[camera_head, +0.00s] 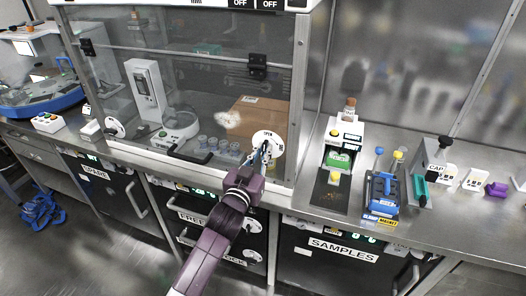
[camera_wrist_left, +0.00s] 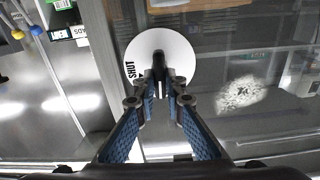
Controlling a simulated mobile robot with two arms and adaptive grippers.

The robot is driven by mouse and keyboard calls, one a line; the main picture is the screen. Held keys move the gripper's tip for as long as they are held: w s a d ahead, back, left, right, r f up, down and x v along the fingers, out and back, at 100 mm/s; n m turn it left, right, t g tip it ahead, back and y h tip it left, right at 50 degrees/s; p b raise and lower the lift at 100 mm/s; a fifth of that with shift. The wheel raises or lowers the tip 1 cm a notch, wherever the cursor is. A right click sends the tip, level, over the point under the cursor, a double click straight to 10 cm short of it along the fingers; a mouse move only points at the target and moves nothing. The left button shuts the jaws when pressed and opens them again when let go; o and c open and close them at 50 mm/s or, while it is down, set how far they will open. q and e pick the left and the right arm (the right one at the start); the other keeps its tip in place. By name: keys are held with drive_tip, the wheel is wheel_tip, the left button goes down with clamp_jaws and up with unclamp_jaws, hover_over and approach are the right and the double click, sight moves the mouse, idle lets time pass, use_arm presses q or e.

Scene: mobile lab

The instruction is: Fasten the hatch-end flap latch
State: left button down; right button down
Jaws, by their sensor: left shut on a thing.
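A white round latch dial (camera_head: 275,138) sits at the lower right corner of the glass-fronted cabinet (camera_head: 298,100), with the word OPEN at its top in the head view. In the left wrist view the same dial (camera_wrist_left: 186,56) shows the word SHUT on its left side and a black lever (camera_wrist_left: 158,62) across its middle. My left gripper (camera_head: 264,155) is at the dial. Its blue-padded fingers (camera_wrist_left: 161,90) are shut on the black lever, and they hide its lower part. The lever's exact angle is hard to tell. My right gripper is in neither view.
A second white dial (camera_head: 115,127) is at the cabinet's lower left, and a black handle (camera_head: 190,156) is on its front. A cardboard box (camera_head: 258,115) stands behind the glass. A dispenser (camera_head: 341,150) and a blue device (camera_head: 382,192) stand on the bench to the right.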

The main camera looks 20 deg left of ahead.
use_arm(q)
drive_tip(key=shift+d+f+m+p, duration=0.15)
drive_tip(key=shift+m+p, duration=0.15)
drive_tip(key=shift+m, duration=2.6)
drive_tip(key=shift+d+f+m+p, duration=0.15)
drive_tip(key=shift+f+m+p, duration=0.1)
drive_tip(key=shift+m, duration=2.65)
drive_tip(key=shift+d+f+m+p, duration=0.15)
drive_tip(key=shift+m+p, duration=0.15)
drive_tip(key=shift+m, duration=2.6)
drive_tip(key=c, duration=2)
unclamp_jaws()
drive_tip(key=s, duration=1.2)
drive_tip(key=shift+a, duration=0.2)
